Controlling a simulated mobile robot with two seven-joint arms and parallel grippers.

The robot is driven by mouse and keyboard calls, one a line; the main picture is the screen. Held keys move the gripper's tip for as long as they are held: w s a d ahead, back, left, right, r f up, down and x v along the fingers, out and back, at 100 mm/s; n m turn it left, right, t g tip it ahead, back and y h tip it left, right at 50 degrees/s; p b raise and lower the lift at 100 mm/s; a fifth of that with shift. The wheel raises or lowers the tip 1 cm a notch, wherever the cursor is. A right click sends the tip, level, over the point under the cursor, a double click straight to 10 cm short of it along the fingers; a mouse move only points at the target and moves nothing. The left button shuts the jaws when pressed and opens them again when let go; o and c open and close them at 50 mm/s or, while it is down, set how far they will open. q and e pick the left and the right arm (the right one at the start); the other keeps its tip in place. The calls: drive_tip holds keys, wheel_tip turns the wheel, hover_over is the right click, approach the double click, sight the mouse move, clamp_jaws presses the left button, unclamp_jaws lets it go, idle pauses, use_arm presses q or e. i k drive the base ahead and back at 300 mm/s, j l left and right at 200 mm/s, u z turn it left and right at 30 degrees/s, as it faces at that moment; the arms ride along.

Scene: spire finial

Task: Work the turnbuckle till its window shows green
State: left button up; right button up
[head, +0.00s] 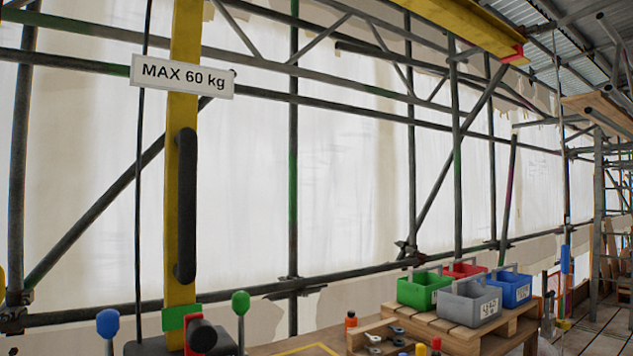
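I cannot pick out a turnbuckle or its window for certain in the head view. A yellow post (184,120) stands at the left with a long black handle (186,205) on it. A green block (180,317) sits low on the post, and a black cylindrical part (202,336) with some red is just below it; I cannot tell what these belong to. Neither of my grippers is in view.
Levers with a blue knob (108,323) and a green knob (241,303) flank the post's foot. A sign (182,76) reads MAX 60 kg. Green (424,289), grey (468,303), red and blue bins stand on a wooden pallet (455,328). Scaffold tubes cross behind.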

sight(564, 258)
drive_tip(key=i+l+z, duration=0.4)
drive_tip(key=i+l, duration=0.55)
drive_tip(key=l, duration=0.45)
drive_tip(key=i+l+z, duration=0.4)
drive_tip(key=i+l, duration=0.7)
drive_tip(key=i+l+u, duration=0.25)
drive_tip(key=i+l, duration=1.55)
